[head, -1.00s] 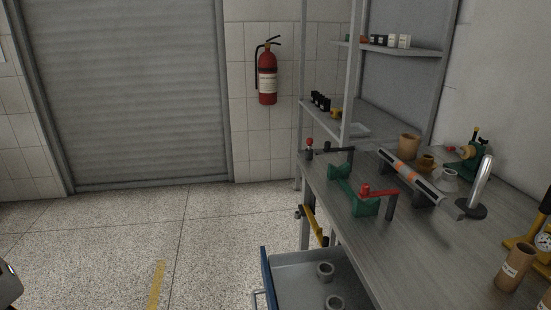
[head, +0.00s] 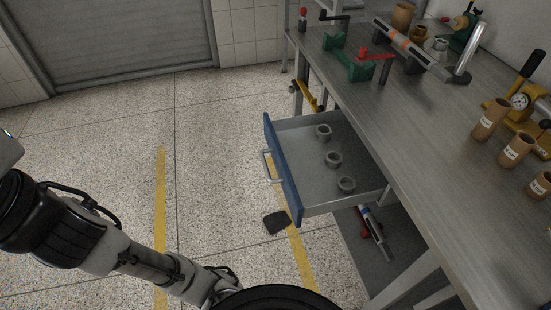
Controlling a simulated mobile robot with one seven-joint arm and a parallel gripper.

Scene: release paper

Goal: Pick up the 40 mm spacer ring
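Three grey spacer rings lie apart in the open drawer in the head view: a far ring (head: 323,132), a middle ring (head: 333,159) and a near ring (head: 346,185). They look much alike, and I cannot tell which is the 40 mm one. The drawer (head: 297,142) has a blue front and a grey inside, and is pulled out from under the bench. My arm crosses the lower left, well away from the rings. I see no gripper fingers; the arm's far end is cut off or hidden at the bottom.
The grey bench (head: 425,135) stands over the drawer's right side. It bears a green tool with a red handle (head: 375,57), a yellow press with a gauge (head: 519,101) and brown cylinders (head: 490,118). A dark flat piece (head: 275,222) lies on the open floor left of the drawer.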

